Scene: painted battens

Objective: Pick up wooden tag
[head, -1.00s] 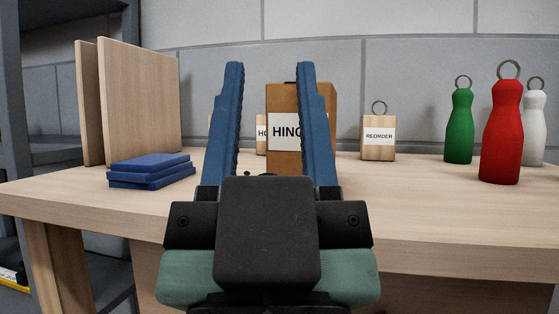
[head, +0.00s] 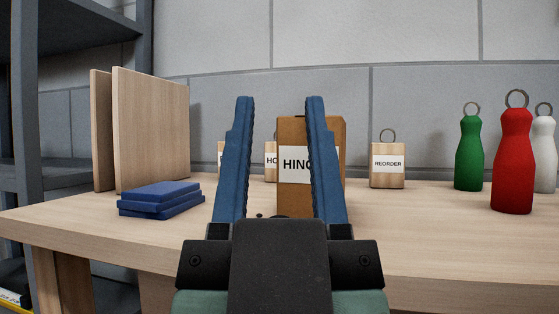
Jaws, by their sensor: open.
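A wooden tag with a metal ring and a white REORDER label (head: 388,177) stands upright at the back of the table. A second wooden tag, its label starting "HO" (head: 271,174), is partly hidden behind a cardboard box. A third pale wooden piece (head: 221,156) shows only as a sliver behind my left finger. My gripper (head: 280,100) is open and empty, its two blue fingers pointing up in the picture. The REORDER tag is right of both fingers, apart from them.
The brown "HINC" box (head: 296,130) shows between and behind my fingers. Blue slabs (head: 160,197) and upright boards (head: 150,130) are at left. Red (head: 513,165), green (head: 469,155) and white (head: 544,150) ringed bottles stand at right. The wooden table (head: 420,225) is clear at front right.

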